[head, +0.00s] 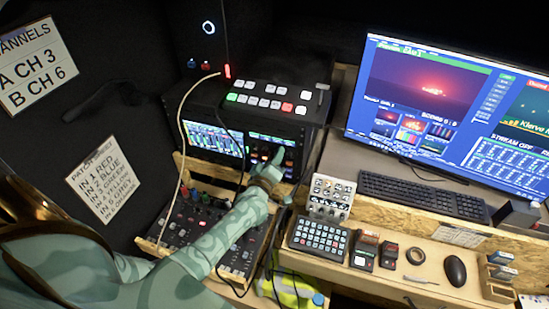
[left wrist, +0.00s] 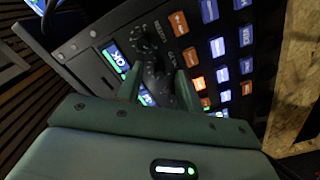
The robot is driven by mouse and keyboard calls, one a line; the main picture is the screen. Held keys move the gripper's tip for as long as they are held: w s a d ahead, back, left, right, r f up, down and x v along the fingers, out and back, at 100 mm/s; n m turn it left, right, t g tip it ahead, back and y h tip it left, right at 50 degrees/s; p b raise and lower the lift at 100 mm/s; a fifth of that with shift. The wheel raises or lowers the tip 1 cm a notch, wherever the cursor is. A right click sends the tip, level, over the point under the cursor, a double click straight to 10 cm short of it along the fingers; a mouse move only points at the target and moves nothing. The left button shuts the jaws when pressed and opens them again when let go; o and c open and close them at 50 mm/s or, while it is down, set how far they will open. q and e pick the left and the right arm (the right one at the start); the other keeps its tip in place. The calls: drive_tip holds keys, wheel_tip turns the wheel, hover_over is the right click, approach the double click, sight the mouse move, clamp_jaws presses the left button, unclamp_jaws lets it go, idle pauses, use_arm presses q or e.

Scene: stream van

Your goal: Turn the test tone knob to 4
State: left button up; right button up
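My left gripper (head: 274,160) reaches to the front of the dark rack unit (head: 300,121), by its small screen and lit buttons. In the left wrist view the two green fingers (left wrist: 160,88) stand apart on either side of a dark knob (left wrist: 152,73). I cannot tell whether they touch it. A second black knob (left wrist: 143,43) with white marks around it sits just above, clear of the fingers. The knob labels and the number pointed at are too small to read. My right gripper is not in view.
Orange and blue lit buttons (left wrist: 210,47) sit close to the right of the fingers. A switcher panel (head: 270,98) tops the rack, and a mixer (head: 205,222) lies below. A pale cable (head: 181,130) hangs left of the arm. A keyboard (head: 420,196) and monitor (head: 450,110) stand right.

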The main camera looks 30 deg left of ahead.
use_arm(q)
drive_tip(key=shift+s, duration=0.1)
drive_tip(key=p+v, duration=0.1)
drive_tip(key=v, duration=1.5)
drive_tip(key=shift+s, duration=0.1)
drive_tip(key=shift+f, duration=0.1)
